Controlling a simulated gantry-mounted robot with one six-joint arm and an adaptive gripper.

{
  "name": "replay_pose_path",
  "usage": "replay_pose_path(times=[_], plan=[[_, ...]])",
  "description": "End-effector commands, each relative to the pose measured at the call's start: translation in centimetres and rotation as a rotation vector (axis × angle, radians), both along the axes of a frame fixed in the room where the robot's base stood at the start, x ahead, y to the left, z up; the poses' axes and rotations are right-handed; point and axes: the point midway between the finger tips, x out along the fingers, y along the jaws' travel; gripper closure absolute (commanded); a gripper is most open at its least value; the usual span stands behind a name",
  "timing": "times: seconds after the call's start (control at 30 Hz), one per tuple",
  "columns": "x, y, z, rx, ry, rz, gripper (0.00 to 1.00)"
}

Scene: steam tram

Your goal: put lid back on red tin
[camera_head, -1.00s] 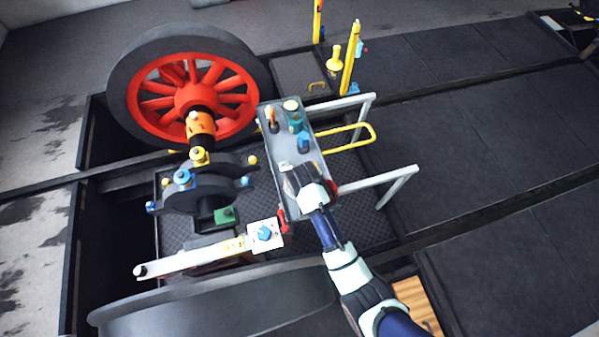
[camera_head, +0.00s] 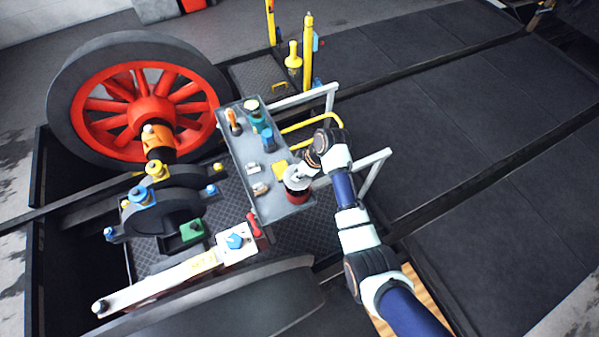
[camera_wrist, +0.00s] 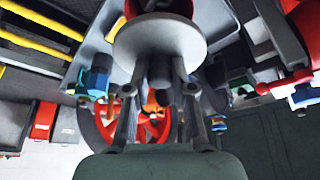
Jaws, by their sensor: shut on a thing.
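The red tin (camera_head: 297,196) stands upright at the near right end of the grey tray. Its round grey lid (camera_head: 294,178) is over its top in the head view. My gripper (camera_head: 307,165) comes in from the right and is shut on the lid's knob. In the wrist view the lid (camera_wrist: 160,38) shows as a pale disc beyond my fingers (camera_wrist: 160,88), with part of the red tin (camera_wrist: 158,8) behind it. I cannot tell whether the lid touches the rim or hovers just above it.
The grey tray (camera_head: 262,190) also holds an orange-handled tool (camera_head: 233,121), a green jar (camera_head: 258,121), a blue container (camera_head: 268,139), a yellow piece (camera_head: 280,171) and small metal pieces. White rails (camera_head: 374,170) stand right of the tray. A red-spoked wheel (camera_head: 140,105) is at left.

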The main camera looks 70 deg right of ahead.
Motion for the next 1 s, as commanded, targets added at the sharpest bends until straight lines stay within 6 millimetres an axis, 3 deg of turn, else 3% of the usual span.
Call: replay_pose_path(times=[0.5, 1.0], plan=[[0.0, 0.0, -5.3, 0.000, 0.000, -0.002, 1.00], [0.0, 0.0, -5.8, 0.000, 0.000, -0.002, 1.00]])
